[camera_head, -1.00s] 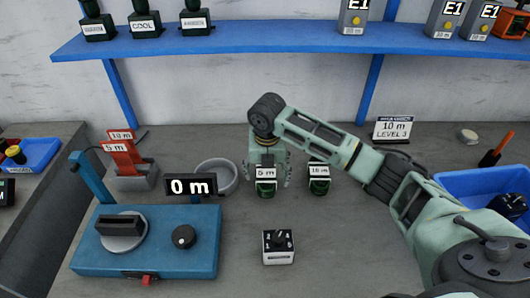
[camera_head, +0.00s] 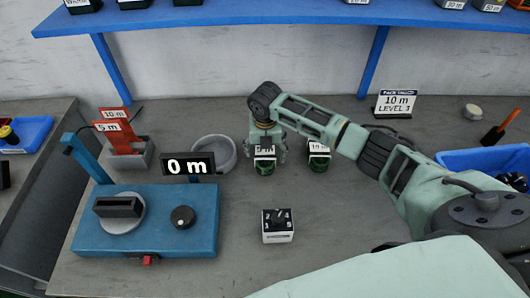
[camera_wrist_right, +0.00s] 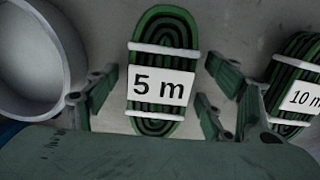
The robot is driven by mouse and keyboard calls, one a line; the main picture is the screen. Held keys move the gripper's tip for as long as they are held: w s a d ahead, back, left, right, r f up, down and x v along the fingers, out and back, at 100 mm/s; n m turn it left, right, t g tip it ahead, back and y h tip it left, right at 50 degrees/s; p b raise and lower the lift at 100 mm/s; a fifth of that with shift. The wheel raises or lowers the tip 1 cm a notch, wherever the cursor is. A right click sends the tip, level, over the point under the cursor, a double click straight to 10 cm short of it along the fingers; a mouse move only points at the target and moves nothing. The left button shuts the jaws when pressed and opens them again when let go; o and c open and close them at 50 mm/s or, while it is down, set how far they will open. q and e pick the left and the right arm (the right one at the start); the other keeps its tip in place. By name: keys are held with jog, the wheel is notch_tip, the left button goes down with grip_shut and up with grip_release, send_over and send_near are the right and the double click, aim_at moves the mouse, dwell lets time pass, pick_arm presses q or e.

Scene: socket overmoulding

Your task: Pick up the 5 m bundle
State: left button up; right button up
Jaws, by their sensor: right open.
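The 5 m bundle (camera_head: 264,161) is a green coil with white bands and a "5 m" label. It lies on the grey bench, and it also shows in the right wrist view (camera_wrist_right: 162,72). My right gripper (camera_head: 266,150) is above and around it in the head view. In the right wrist view its fingers (camera_wrist_right: 160,92) stand apart on both sides of the bundle, with gaps to the coil. A similar 10 m bundle (camera_head: 319,158) lies to the right, partly showing in the wrist view (camera_wrist_right: 293,85). My left gripper is not in view.
A grey round bowl (camera_head: 214,155) stands close left of the bundle. The blue machine (camera_head: 145,235) with a "0 m" display is front left. A small selector box (camera_head: 278,226) stands in front. A blue shelf (camera_head: 300,14) spans the back; a blue bin (camera_head: 480,160) is right.

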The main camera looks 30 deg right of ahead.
jog(key=c, duration=1.3)
jog(key=shift+c, duration=0.2)
jog(key=shift+r, duration=0.15)
